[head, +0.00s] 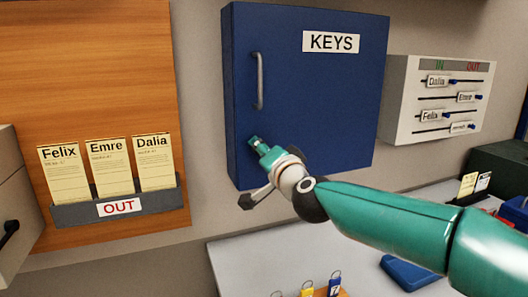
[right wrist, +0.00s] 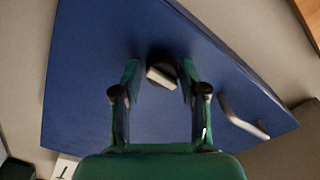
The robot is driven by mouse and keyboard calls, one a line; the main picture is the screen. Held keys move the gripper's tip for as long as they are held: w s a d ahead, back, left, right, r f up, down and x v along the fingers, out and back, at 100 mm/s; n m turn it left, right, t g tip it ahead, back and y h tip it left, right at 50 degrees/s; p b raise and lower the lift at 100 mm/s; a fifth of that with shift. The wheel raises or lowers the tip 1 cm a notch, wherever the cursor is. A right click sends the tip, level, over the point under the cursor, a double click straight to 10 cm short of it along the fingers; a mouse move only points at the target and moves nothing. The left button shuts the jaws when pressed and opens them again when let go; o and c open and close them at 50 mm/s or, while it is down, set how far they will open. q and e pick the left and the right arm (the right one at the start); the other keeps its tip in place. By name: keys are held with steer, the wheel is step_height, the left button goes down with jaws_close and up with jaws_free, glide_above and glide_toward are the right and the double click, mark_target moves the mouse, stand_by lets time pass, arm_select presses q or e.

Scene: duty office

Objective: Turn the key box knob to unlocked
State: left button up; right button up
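The blue key box (head: 300,90) labelled KEYS hangs on the wall, its door closed; its blue face also fills much of the right wrist view (right wrist: 90,85). The knob (right wrist: 161,72) is dark and round with a pale bar across it, slightly tilted in the right wrist view. My right gripper (head: 256,142) is at the box's lower left, in front of the knob, which it mostly hides in the head view. In the right wrist view its fingers (right wrist: 160,78) are open, one each side of the knob, with visible gaps. Contact is not visible. My left gripper is not in view.
A grey door handle (head: 259,80) sticks out above the knob. A white IN/OUT slider panel (head: 398,98) is to the right. An OUT card rack (head: 85,210) hangs at left. A desk (head: 240,265) with key tags (head: 307,290) lies below.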

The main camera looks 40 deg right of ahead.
steer(key=shift+o, duration=1.1)
steer(key=shift+r, duration=0.1)
steer(key=v, duration=1.2)
